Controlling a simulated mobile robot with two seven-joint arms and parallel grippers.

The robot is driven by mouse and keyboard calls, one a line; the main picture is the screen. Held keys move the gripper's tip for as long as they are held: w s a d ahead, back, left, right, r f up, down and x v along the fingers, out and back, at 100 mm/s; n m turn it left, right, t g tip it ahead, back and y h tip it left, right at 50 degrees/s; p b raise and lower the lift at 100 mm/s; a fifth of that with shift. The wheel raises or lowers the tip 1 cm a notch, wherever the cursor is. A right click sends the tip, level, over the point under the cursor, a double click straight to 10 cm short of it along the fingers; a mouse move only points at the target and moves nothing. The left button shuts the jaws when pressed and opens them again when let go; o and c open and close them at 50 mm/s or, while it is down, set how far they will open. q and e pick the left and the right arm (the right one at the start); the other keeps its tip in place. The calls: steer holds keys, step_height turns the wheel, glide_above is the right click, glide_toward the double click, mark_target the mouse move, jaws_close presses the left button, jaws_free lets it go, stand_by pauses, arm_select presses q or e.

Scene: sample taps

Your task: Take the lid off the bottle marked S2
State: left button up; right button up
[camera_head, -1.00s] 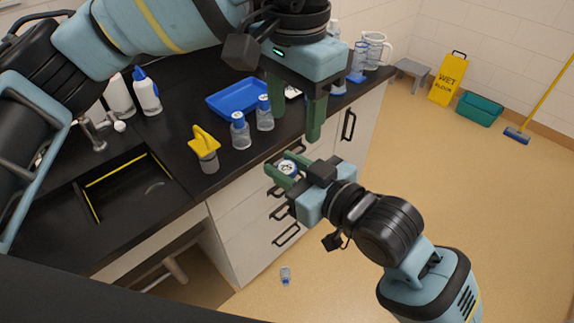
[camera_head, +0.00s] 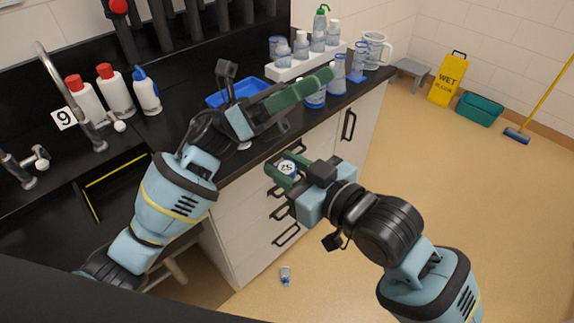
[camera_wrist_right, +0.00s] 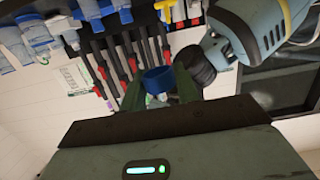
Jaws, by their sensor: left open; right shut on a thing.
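My right gripper (camera_head: 281,171) is shut on a small bottle with a blue-rimmed white lid (camera_head: 288,167), held in front of the drawers. The lid's marking is too small to read. In the right wrist view a blue lid (camera_wrist_right: 157,80) sits between the green fingers, with the clear bottle partly hidden below it. My left gripper (camera_head: 308,87) is open, above the counter's front edge and up from the held bottle, apart from it. Its fingers overlap in the view.
A white rack (camera_head: 290,70) with several bottles stands at the back of the black counter, beside a jug (camera_head: 375,48). A blue tray (camera_head: 222,98) is partly hidden by my left arm. A small bottle (camera_head: 286,275) lies on the floor. A sink lies left.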

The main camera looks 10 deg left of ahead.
arm_select(q)
steer(key=w+a+f+n+t+y, duration=0.2)
steer(key=a+f+n+t+y, duration=0.3)
steer(key=n+t, duration=0.6)
steer(key=w+a+f+n+t+y, duration=0.3)
steer(key=f+n+t, duration=0.5)
steer(key=n, duration=0.5)
steer(key=s+a+f+n+t+y, duration=0.1)
steer(key=s+a+f+n+y, duration=0.1)
steer(key=f+n+y, duration=0.4)
steer(key=s+a+f+n+y, duration=0.2)
steer(key=f+n+y, duration=0.2)
steer(key=f+n, duration=0.3)
steer(key=s+a+f+n+g+y, duration=0.2)
steer(key=s+f+n+g, duration=0.3)
steer(key=s+f, duration=0.8)
steer(key=s+a+f+n+g+y, duration=0.2)
steer(key=s+f+n+g, duration=0.3)
steer(key=s+f, duration=0.8)
steer(key=shift+f+n+g+y, duration=0.35)
steer(key=shift+n+g+y, duration=0.05)
steer(key=shift+n+y, duration=0.2)
arm_select(e)
steer(key=shift+d, duration=0.1)
